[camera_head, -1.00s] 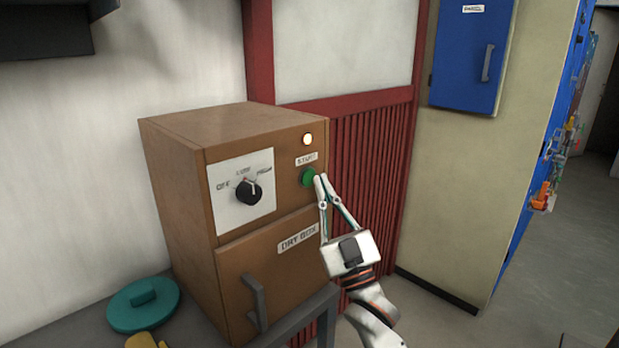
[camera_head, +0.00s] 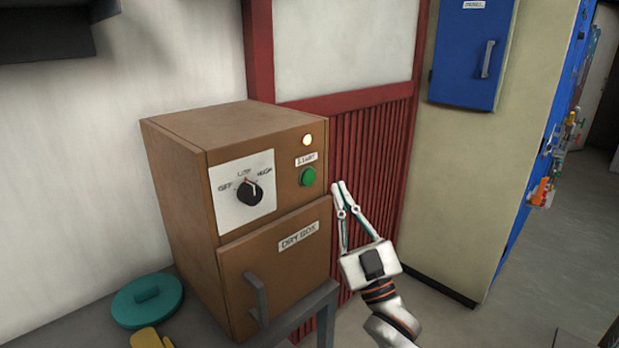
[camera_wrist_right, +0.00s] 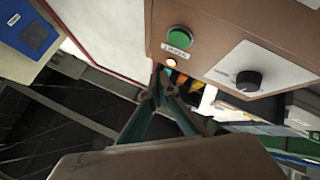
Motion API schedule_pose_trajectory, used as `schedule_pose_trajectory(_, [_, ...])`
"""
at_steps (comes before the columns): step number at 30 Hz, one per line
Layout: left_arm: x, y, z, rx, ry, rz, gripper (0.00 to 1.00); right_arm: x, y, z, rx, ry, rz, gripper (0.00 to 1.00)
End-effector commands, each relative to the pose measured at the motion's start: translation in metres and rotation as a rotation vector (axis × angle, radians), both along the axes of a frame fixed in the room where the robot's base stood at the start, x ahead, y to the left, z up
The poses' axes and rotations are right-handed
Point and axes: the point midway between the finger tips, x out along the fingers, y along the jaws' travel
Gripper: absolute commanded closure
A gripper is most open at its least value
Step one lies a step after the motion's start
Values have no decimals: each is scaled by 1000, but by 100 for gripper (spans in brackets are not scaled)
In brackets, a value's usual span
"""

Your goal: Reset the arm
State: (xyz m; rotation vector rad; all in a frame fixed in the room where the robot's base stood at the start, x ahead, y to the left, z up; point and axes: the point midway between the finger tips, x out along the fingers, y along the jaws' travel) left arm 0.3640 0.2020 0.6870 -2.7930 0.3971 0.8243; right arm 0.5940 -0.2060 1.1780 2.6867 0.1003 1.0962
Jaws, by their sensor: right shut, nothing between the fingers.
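My right gripper (camera_head: 339,185) is shut and empty. Its fingertips are in the air just right of the dry box (camera_head: 175,205), apart from the green start button (camera_head: 308,176). The dry box is a brown cabinet with a black dial (camera_head: 250,192), a lit indicator lamp (camera_head: 308,140) above the button, and a closed door with a grey handle (camera_head: 257,300). In the right wrist view the shut fingers (camera_wrist_right: 161,80) point up, with the green button (camera_wrist_right: 180,39) and the black dial (camera_wrist_right: 248,80) beyond them. My left gripper is not in view.
The dry box stands on a grey table (camera_head: 95,325). A teal round lid (camera_head: 147,300) and a yellow item (camera_head: 150,338) lie left of it. A red slatted panel (camera_head: 375,165) and a cream cabinet (camera_head: 450,190) with a blue box (camera_head: 470,55) stand behind. Open floor lies at right.

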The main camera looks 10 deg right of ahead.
Motion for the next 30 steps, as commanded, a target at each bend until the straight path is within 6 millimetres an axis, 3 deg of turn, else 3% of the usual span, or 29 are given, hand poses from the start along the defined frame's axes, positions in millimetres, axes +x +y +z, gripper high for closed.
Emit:
schedule_pose_trajectory(7, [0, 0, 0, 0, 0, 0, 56, 0, 0, -3, 0, 6, 0, 100])
schedule_pose_trajectory(11, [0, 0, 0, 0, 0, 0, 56, 2, 1, -34, -4, 86, 2, 100])
schedule_pose_trajectory(14, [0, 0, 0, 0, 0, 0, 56, 0, 2, -87, -11, 221, 5, 100])
schedule_pose_trajectory(20, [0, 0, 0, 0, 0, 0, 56, -28, 3, -222, -30, 562, 14, 100])
schedule_pose_trajectory(24, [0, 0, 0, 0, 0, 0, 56, -69, 4, -311, -44, 793, 23, 100])
schedule_pose_trajectory(30, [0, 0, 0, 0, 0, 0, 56, -148, 4, -418, -66, 1098, 33, 100])
